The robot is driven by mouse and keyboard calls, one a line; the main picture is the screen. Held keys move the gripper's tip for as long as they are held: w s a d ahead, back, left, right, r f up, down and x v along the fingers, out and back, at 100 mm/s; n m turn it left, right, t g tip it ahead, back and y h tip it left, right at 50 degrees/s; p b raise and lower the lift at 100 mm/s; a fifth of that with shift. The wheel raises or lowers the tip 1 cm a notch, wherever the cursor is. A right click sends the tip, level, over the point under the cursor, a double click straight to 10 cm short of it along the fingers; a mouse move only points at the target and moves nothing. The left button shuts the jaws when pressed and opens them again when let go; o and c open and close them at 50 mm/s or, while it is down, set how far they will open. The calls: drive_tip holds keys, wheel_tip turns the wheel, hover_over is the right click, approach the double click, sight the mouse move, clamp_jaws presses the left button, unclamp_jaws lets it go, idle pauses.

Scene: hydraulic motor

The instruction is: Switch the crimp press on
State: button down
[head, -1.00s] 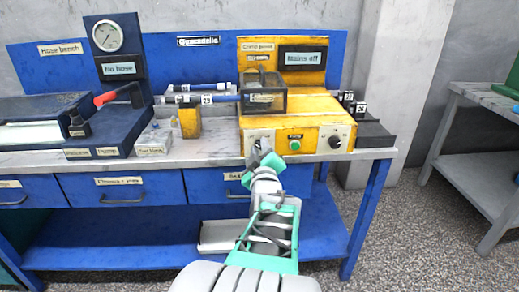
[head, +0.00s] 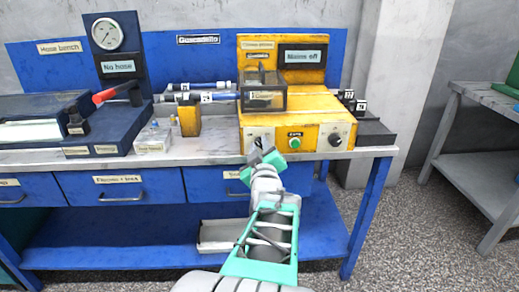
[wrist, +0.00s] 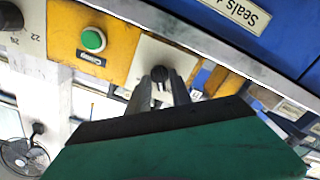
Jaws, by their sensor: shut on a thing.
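The crimp press (head: 296,105) is a yellow machine at the right end of the bench. Its display (head: 303,56) reads "Mains off". A green button (head: 295,142) sits mid-front, with a round dark dial (head: 335,139) to its right. At the front's left end, a small black switch knob (wrist: 160,73) on a white plate shows in the wrist view, which is upside down. My gripper (wrist: 162,85) is shut on this knob, one finger on each side. In the head view my gripper (head: 266,155) hides most of the knob.
A blue hose (head: 228,98) lies behind a yellow block (head: 189,120), left of the press. Further left is the hose bench with a gauge (head: 107,35) and a red-handled lever (head: 105,97). Drawers are below the worktop. A grey table (head: 490,105) stands at right.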

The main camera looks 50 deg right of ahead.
drive_tip(key=m+b, duration=0.2)
drive_tip(key=m, duration=0.2)
drive_tip(key=shift+f, duration=0.15)
drive_tip(key=m+b, duration=0.1)
drive_tip(key=m, duration=0.3)
drive_tip(key=shift+s+d+b, duration=0.1)
drive_tip(key=shift+b, duration=0.25)
drive_tip(key=m+b, duration=0.1)
drive_tip(key=m, duration=0.3)
drive_tip(key=shift+s+d+m+b, duration=0.1)
drive_tip(key=shift+m+b, duration=0.3)
drive_tip(key=shift+m, duration=1.6)
drive_tip(key=c, duration=1.5)
unclamp_jaws()
drive_tip(key=shift+o, duration=0.2)
